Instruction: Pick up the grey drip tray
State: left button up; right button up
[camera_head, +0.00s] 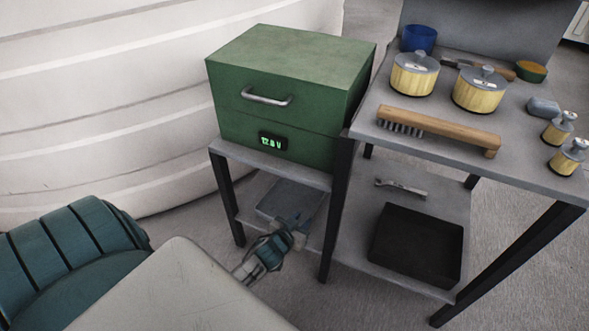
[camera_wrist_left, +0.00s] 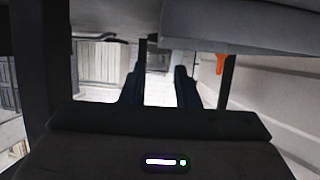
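A grey tray (camera_head: 288,199) lies on the lower shelf under the green box, partly hidden by the front leg, the upper shelf and my gripper. My left gripper (camera_head: 298,238) is at the front edge of that shelf, just in front of the tray. Whether it touches the tray cannot be told. In the left wrist view the two dark fingers (camera_wrist_left: 159,72) stand apart with a bright gap between them and nothing clearly held. A grey slab-like surface (camera_wrist_left: 240,27) fills the upper right there; I cannot tell if it is tray or shelf. My right gripper is not in view.
A green box (camera_head: 290,95) stands on the shelf above. Dark legs (camera_head: 337,210) border the lower shelf. To the right, a black tray (camera_head: 418,245) and a wrench (camera_head: 400,188) lie on another low shelf. A wooden brush (camera_head: 438,130) and several tins sit above.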

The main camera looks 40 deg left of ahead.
aim_at(307, 215)
pick_arm(q)
jog(key=x, duration=0.4)
jog(key=shift+w+f+b, duration=0.1)
jog(key=shift+w+b, duration=0.05)
jog(key=shift+b, duration=0.25)
jog(key=b+x, duration=0.2)
jog(key=x, duration=0.3)
jog(key=shift+d, duration=0.1)
jog(key=shift+c, duration=0.5)
grip_shut()
